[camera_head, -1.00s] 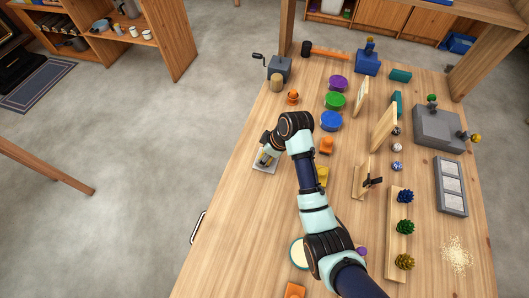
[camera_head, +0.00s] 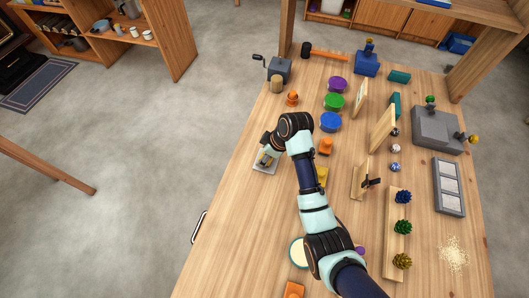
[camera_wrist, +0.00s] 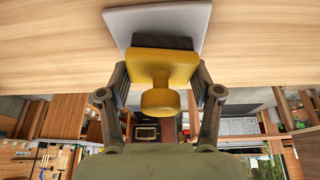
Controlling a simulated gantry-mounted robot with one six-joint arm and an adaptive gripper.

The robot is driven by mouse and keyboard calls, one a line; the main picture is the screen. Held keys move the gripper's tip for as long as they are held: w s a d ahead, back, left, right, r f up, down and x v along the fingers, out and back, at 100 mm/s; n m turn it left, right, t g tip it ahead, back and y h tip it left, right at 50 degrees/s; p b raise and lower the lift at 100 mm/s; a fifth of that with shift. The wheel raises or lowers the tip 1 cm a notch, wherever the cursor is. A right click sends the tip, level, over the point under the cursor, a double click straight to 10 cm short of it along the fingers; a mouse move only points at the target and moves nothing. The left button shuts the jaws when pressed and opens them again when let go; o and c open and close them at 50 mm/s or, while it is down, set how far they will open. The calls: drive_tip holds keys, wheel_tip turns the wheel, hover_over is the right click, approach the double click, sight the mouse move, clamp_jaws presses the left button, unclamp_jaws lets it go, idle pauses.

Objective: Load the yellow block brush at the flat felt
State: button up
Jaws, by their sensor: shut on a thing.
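The yellow block brush (camera_wrist: 165,62) has a round knob, a square yellow body and a dark pad on its far face. My gripper (camera_wrist: 160,85) is shut on it, with one finger on each side of the body. A flat pale grey square (camera_wrist: 190,18), which looks like the flat felt, lies on the table just beyond the dark pad. I cannot tell whether pad and square touch. In the head view my gripper (camera_head: 266,156) is over this pale square (camera_head: 262,168) at the table's left edge, and the brush is mostly hidden by the wrist.
An orange piece (camera_head: 325,146) and a yellow piece (camera_head: 322,177) stand right of my gripper. Blue (camera_head: 330,122), green and purple round tubs stand farther back. Upright wooden boards (camera_head: 382,128) and a pinecone rack (camera_head: 393,250) are to the right. Left of the table is open floor.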

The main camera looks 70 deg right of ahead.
drive_tip(key=shift+r+p, duration=3.05)
drive_tip(key=shift+r, duration=0.1)
